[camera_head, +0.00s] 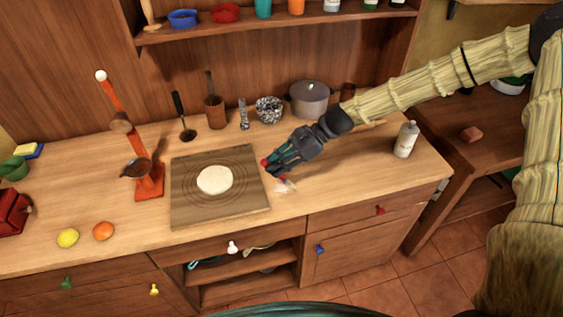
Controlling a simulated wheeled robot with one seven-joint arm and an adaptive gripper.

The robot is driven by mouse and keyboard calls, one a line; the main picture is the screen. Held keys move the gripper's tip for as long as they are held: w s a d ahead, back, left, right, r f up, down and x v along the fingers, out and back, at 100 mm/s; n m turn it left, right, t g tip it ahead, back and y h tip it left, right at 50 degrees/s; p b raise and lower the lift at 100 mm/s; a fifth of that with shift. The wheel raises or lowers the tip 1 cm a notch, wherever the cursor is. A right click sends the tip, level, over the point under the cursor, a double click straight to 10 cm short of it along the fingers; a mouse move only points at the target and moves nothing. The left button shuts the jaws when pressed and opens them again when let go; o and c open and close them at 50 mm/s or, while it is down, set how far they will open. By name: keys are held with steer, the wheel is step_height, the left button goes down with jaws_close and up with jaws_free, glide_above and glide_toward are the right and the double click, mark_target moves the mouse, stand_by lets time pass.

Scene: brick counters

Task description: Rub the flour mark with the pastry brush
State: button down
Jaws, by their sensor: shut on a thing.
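My gripper (274,171) is low over the counter (340,196), just right of the wooden board (220,214). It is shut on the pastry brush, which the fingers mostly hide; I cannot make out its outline. A pale whitish patch, the flour mark (288,187), shows on the counter right beside the fingertips. I cannot tell whether the brush touches it. A round piece of pale dough (214,180) lies on the board, left of my gripper.
A grey pot (309,98), a speckled container (268,109) and a grater-like tool (243,113) stand behind. A white bottle (405,140) stands right. An orange-red stand (149,181), a lemon (67,238) and an orange (103,231) are left. The counter's front right is clear.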

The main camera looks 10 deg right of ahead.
steer(key=shift+w+a+f, duration=0.2)
steer(key=shift+w+a, duration=0.05)
steer(key=shift+a, duration=0.4)
steer(key=shift+w+a+f, duration=0.15)
steer(key=shift+w+a, duration=0.05)
steer(key=shift+a, duration=0.4)
steer(key=shift+s+a, duration=0.4)
steer(key=shift+a, duration=0.05)
step_height(320, 180, up, 8)
steer(key=a+p, duration=0.2)
steer(key=p, duration=0.3)
steer(key=shift+w+a, duration=0.15)
steer(key=shift+a, duration=0.15)
steer(key=shift+d, duration=0.1)
